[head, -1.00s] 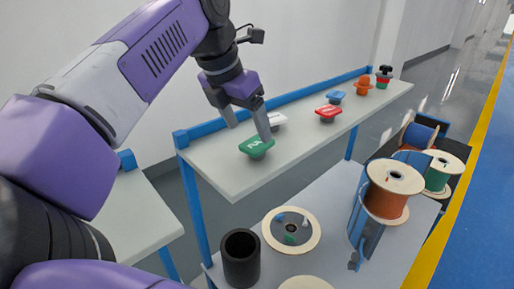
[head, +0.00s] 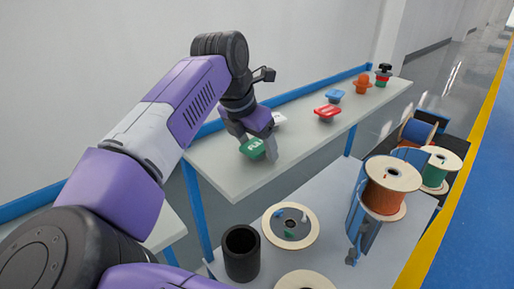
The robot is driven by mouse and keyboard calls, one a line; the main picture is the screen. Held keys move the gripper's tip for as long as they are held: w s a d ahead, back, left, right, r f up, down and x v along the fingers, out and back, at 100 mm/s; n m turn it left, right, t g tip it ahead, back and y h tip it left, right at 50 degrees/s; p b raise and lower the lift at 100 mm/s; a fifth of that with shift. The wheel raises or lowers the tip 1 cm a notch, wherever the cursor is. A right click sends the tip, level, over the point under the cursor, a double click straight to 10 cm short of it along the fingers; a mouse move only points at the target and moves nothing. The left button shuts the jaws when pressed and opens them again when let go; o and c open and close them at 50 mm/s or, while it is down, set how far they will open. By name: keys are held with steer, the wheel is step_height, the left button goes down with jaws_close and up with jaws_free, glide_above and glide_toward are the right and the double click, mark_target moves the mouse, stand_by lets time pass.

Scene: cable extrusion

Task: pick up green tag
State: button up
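The green tag (head: 252,147) with white lettering lies on the pale upper shelf (head: 235,180), near the shelf's front left part. My gripper (head: 257,143) is down at the tag from above. One finger is at the tag's back left, and the other is at its right side and hides part of it. I cannot tell whether the fingers press on the tag or only stand around it. The tag shows no clear gap above the shelf.
A white tag (head: 279,118) sits close behind my gripper. Further right on the shelf are a red tag (head: 327,111), a blue tag (head: 335,95), an orange knob (head: 363,84) and a red-black knob (head: 383,75). Cable spools (head: 386,187) and a black cylinder (head: 241,252) stand lower.

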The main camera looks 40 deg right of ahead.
steer(key=c, duration=1.2)
steer(key=shift+r, duration=0.15)
